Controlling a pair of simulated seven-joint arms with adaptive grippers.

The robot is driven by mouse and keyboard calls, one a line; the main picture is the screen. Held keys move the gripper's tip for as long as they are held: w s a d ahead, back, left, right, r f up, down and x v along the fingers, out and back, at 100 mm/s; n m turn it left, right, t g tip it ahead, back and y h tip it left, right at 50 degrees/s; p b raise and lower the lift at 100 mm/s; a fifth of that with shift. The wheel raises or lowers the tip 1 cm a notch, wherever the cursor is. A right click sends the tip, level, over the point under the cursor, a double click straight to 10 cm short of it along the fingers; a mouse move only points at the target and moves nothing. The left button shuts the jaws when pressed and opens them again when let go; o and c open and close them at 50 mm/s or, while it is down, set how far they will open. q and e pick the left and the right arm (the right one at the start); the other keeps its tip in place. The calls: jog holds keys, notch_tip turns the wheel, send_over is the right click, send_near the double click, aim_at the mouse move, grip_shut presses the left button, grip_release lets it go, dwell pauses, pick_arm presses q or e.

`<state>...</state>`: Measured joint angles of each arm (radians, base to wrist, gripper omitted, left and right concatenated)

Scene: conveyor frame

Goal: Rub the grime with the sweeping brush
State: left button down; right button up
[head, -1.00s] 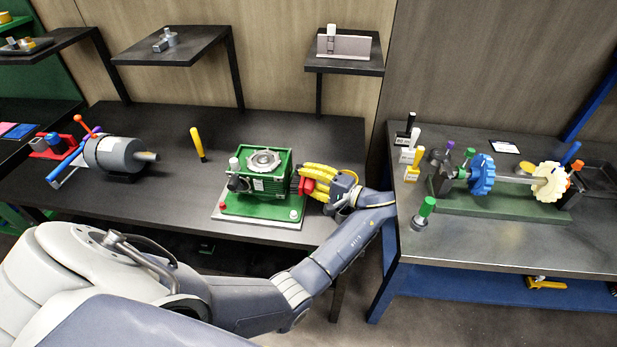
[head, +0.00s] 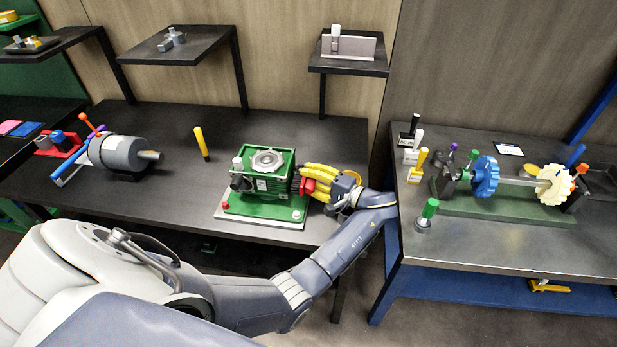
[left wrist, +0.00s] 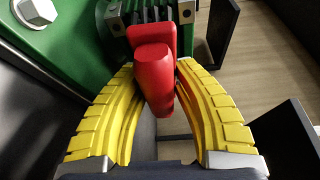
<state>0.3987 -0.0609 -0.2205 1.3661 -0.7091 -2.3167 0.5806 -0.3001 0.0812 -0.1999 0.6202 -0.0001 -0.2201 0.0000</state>
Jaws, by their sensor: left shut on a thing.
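My left gripper (head: 305,178), with ribbed yellow fingers, is shut on a red brush (head: 309,187) at the right side of a green machine housing (head: 258,205). In the left wrist view the brush's rounded red handle (left wrist: 154,80) sits between the fingers. Its wider red head faces the finned side of the green housing (left wrist: 80,48). The bristles are hidden, and I cannot tell whether they touch the fins. I cannot make out the grime in either view. My right gripper is not in view.
The housing stands on a pale base plate (head: 240,219) on a dark bench (head: 190,190). A second bench (head: 480,248) with a gear shaft stands across a gap at right.

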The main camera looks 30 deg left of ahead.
pick_arm(q)
jog(key=shift+s+a, duration=0.3)
jog(key=shift+a, duration=0.35)
jog(key=shift+w+a, duration=0.3)
jog(key=shift+w, duration=0.55)
jog(key=shift+w+a, duration=0.3)
jog(key=shift+w, duration=0.55)
jog(key=shift+w+a, duration=0.45)
jog(key=shift+w, duration=0.4)
jog(key=shift+w+a, duration=0.4)
jog(key=shift+w, duration=0.4)
jog(key=shift+s+d, duration=0.45)
jog(key=shift+s, duration=0.7)
jog(key=shift+s+d, duration=0.5)
jog(key=shift+s, duration=0.6)
jog(key=shift+s+d, duration=0.45)
jog(key=shift+s, duration=0.7)
